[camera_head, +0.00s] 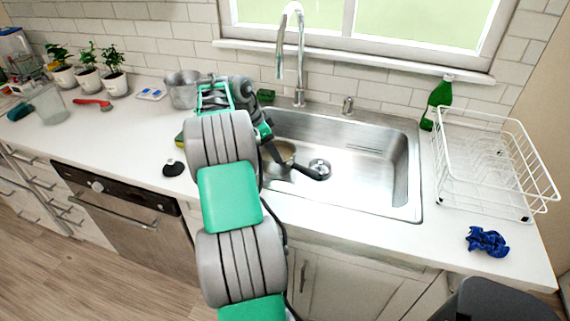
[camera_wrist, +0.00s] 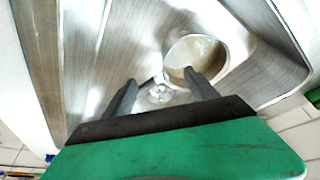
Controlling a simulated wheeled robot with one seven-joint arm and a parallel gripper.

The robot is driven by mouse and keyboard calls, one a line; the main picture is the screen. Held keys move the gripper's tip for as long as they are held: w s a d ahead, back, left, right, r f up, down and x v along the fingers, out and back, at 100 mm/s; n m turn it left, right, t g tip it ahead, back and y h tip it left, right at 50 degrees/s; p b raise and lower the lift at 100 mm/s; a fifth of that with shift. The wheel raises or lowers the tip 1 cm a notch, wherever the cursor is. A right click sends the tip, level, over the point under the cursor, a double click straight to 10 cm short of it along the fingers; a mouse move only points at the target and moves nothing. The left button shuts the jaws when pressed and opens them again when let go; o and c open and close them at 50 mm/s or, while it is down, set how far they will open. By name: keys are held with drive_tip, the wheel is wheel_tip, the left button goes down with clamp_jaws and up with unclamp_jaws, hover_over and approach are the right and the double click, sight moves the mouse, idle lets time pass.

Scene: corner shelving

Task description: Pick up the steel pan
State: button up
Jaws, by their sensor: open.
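A round pan (camera_head: 283,152) with a beige inside and a steel-looking rim lies in the left part of the sink, partly hidden by my arm. It also shows in the wrist view (camera_wrist: 197,50), beyond my right finger. My gripper (camera_head: 285,163) reaches into the sink over the pan's near side. In the wrist view my gripper (camera_wrist: 162,90) is open with nothing between its fingers; the drain shows through the gap. The right fingertip overlaps the pan's near rim in the picture; I cannot tell whether they touch. No handle is clearly told apart from my dark fingers.
The steel sink (camera_head: 375,195) has walls around the gripper, and a tall faucet (camera_head: 300,60) stands behind. A metal pot (camera_head: 182,90) stands on the counter to the left. A white dish rack (camera_head: 490,165) and green bottle (camera_head: 437,102) are on the right.

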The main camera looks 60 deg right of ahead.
sight(289, 164)
drive_tip(key=shift+m, duration=0.7)
drive_tip(key=x, duration=0.3)
drive_tip(key=s+x, duration=0.1)
drive_tip(key=x, duration=0.2)
drive_tip(key=d+x, duration=0.1)
drive_tip(key=x, duration=0.3)
drive_tip(key=shift+s+d+r, duration=0.1)
drive_tip(key=shift+s+r, duration=0.3)
clamp_jaws()
drive_tip(key=shift+w+r, duration=0.1)
drive_tip(key=shift+r, duration=0.05)
